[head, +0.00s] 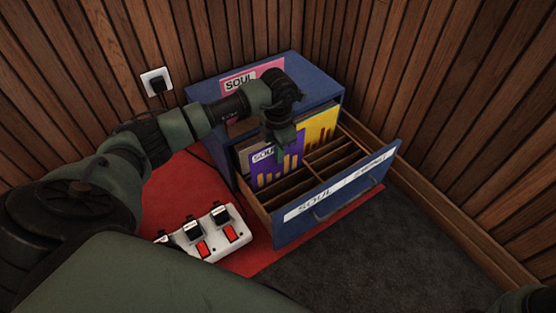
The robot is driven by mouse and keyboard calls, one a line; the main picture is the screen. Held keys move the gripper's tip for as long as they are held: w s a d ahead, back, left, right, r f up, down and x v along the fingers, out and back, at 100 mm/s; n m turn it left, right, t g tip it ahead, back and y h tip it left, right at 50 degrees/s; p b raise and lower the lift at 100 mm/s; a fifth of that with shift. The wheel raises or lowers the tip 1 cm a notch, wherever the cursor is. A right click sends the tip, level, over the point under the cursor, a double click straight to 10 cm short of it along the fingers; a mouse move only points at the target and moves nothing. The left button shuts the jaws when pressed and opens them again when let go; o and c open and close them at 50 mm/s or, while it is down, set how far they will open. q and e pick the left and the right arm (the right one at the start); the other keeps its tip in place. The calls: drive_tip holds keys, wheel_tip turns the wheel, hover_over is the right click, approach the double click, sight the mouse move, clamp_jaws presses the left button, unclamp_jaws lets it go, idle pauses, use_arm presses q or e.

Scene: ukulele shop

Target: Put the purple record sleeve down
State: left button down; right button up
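The purple record sleeve (272,169), with yellow bars and a SOUL label, is upright and slightly tilted at the left of the open drawer (320,200). Its lower part is inside the drawer's left side; I cannot tell whether it touches the bottom. My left gripper (281,139) points down at the sleeve's top edge and appears shut on it, though the fingertips are small and dark. My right gripper is out of view; only a bit of my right arm shows at the bottom right corner.
A blue cabinet (323,91) carries a pink SOUL sleeve (251,75) on top. A yellow sleeve (318,128) stands at the drawer's back. Several divided slots (335,155) are empty. A power strip (205,233) lies on the red mat (192,181). Wooden walls close the corner.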

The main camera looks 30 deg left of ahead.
sight(265, 171)
use_arm(q)
wheel_tip(265, 171, down, 3)
drive_tip(key=shift+f+b, duration=0.2)
drive_tip(key=shift+b, duration=0.65)
drive_tip(key=shift+f, duration=0.65)
drive_tip(key=c, duration=1.6)
unclamp_jaws()
